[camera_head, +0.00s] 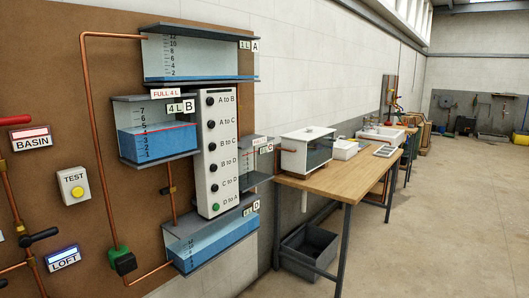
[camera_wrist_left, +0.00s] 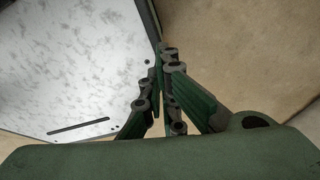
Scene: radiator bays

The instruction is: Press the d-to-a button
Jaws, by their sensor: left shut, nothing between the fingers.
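The D to A button (camera_head: 215,207) is the lowest on the tall white button panel (camera_head: 204,150) in the head view. It is green, while the buttons above it, such as the C to D button (camera_head: 214,187), are black. Tank A (camera_head: 185,60) at the top holds a thin layer of blue water. Tank D (camera_head: 205,240) at the bottom holds more blue water. My left gripper (camera_wrist_left: 163,62) shows only in the left wrist view, with its green fingers together and empty. No gripper shows in the head view, and the button is not recognisable in the wrist view.
Tank B (camera_head: 155,135) stands left of the panel; tank C (camera_head: 256,160) is partly hidden to its right. A yellow TEST button (camera_head: 74,185) and copper pipes are on the brown board. A wooden table (camera_head: 345,175) stands right. Floor further right is clear.

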